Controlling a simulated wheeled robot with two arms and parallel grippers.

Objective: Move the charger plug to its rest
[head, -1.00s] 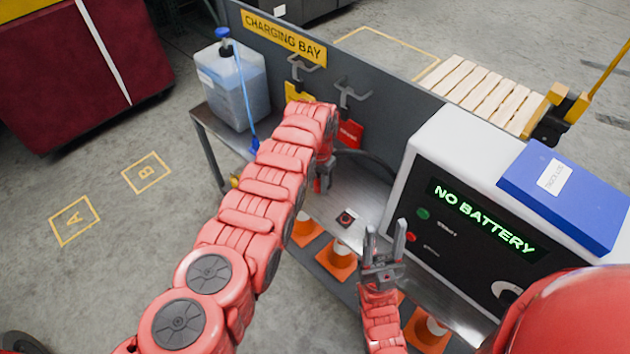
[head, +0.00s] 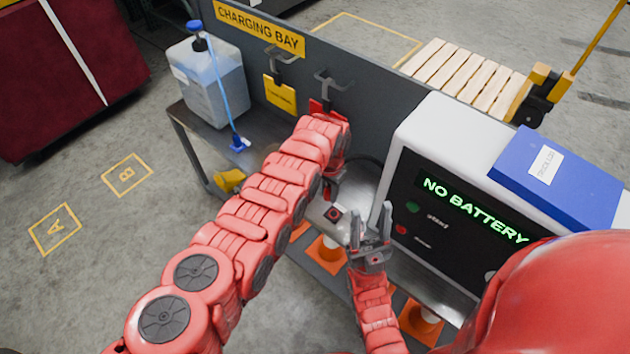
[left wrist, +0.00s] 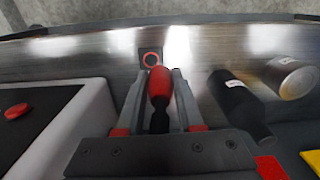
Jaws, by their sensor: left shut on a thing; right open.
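My left gripper (left wrist: 158,88) is shut on the charger plug (left wrist: 160,84), which is red with a black lower part and sits between the fingers in the left wrist view. A dark square with a red ring (left wrist: 151,58), which looks like the rest, lies on the metal bench just beyond the plug; the two look apart. In the head view the rest (head: 333,213) is below my left gripper (head: 334,184), and the plug is hard to make out there. My right gripper (head: 371,232) is open and empty, in front of the bench with its fingers pointing up.
A white charger (head: 412,137) reading "NO BATTERY" stands right of the rest, with a blue box (head: 560,180) on top. A black bottle (left wrist: 238,98) and a metal can (left wrist: 290,77) are near the plug. A jug (head: 207,85) stands left. Hooks and tags line the back panel (head: 372,105).

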